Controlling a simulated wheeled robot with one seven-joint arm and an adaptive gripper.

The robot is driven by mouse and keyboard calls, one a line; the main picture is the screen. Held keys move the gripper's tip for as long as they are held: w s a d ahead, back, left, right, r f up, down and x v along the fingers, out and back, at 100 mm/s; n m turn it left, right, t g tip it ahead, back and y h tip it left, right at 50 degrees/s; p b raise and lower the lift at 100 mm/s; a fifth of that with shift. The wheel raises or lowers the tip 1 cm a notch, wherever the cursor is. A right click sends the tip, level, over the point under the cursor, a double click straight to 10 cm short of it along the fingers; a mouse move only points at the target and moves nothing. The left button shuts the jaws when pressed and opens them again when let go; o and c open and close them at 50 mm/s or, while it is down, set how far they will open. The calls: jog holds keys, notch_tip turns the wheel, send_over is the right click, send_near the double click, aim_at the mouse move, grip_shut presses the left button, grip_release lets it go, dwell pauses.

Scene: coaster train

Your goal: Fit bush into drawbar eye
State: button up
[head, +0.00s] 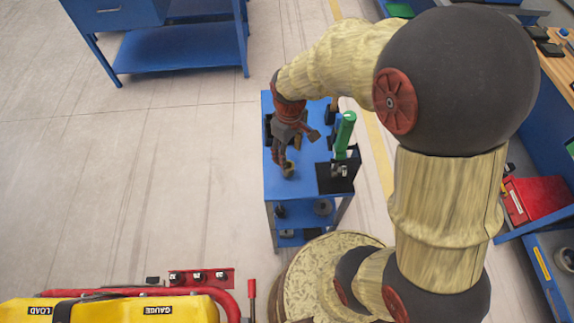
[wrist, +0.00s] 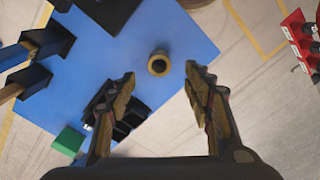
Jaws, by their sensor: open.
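The bush (wrist: 159,63) is a small brass-coloured ring with a dark bore, standing on the blue cart top (wrist: 190,40). In the wrist view it lies between and slightly beyond the open fingertips of my gripper (wrist: 158,80), with a gap on each side. In the head view my gripper (head: 298,152) points down over the blue cart top (head: 283,190), its fingers spread. I cannot make out the drawbar eye for certain. Brown bars in black blocks (wrist: 38,44) show at the left of the wrist view.
A black fixture with a green upright handle (head: 345,132) stands at the cart's right side. Black blocks (wrist: 118,112) lie near the left finger in the wrist view. A red rack (wrist: 302,42) is off the cart. The cart top around the bush is clear.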

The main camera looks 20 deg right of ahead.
jog(key=f, duration=0.2)
jog(key=f+b, duration=0.1)
jog(key=f, duration=0.2)
jog(key=f+b, duration=0.1)
jog(key=f, duration=0.1)
jog(key=shift+w+f, duration=0.2)
jog(key=shift+w, duration=0.1)
jog(key=shift+c, duration=0.4)
jog(key=shift+r, duration=0.1)
grip_shut()
